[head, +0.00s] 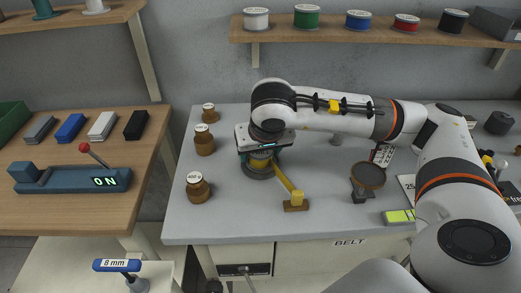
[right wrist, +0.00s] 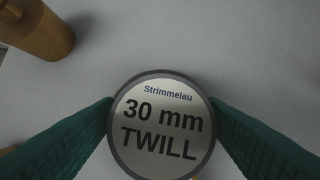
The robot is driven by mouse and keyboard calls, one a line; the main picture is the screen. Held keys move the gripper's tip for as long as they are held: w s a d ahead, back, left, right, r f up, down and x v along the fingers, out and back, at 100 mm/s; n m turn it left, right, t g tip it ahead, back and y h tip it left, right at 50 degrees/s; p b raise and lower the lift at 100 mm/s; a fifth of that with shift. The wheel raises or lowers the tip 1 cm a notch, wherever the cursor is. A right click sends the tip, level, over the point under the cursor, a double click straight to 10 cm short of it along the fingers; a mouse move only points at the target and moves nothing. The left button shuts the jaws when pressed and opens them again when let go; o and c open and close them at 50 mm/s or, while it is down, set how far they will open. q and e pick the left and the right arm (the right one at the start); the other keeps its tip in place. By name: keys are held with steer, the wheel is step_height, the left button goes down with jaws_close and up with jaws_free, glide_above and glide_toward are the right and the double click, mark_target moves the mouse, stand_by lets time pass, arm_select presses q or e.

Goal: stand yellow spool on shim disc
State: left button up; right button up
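The yellow spool (head: 261,163) is at the middle of the grey table, mostly hidden under my right gripper. A yellow band runs from it to a yellow block on a brown base (head: 296,204). Below the spool is a dark round piece (head: 259,174), probably the shim disc; whether they touch is hard to tell. In the right wrist view the spool's round top (right wrist: 162,125) reads "Strimmelau 30 mm TWILL". The green fingers of my right gripper (right wrist: 162,128) press against both its sides. My left gripper is in neither view.
Several brown weights, one of them in front (head: 197,188), stand along the table's left side. A round brown-topped stand (head: 368,176) and a yellow-green block (head: 398,217) are to the right. A shelf (head: 340,31) with spools hangs behind.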

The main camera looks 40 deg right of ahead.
steer(key=shift+r, duration=0.2)
steer(key=p+v, duration=0.1)
steer(key=v, duration=1.1)
